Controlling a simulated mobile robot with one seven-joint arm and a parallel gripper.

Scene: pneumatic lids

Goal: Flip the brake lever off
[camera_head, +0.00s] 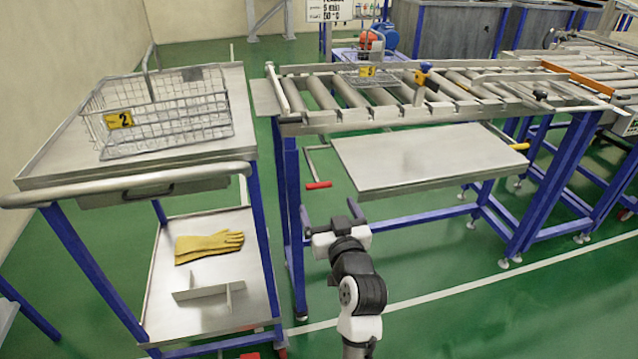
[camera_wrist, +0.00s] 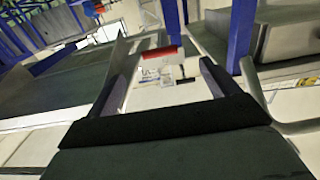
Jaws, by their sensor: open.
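A bent grey lever with a red grip (camera_head: 319,185) hangs at the left end of the roller conveyor, beside its blue leg. A lever with a yellow grip (camera_head: 520,146) sits further right under the conveyor. No label shows which is the brake lever. My gripper (camera_head: 331,217) is open and empty, in front of the conveyor's left leg and below the red grip in the picture. In the wrist view, a red bar-shaped piece (camera_wrist: 160,52), probably the red grip, shows between the open fingers (camera_wrist: 165,68), beyond them. No contact is visible.
A trolley (camera_head: 45,163) with a wire basket (camera_head: 165,115) stands left; its lower shelf holds yellow gloves (camera_head: 208,246). A grey panel (camera_head: 420,160) juts out below the conveyor (camera_head: 310,122), right of the red grip. Another wire basket (camera_head: 365,72) stands on the rollers. Green floor lies open at the front right.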

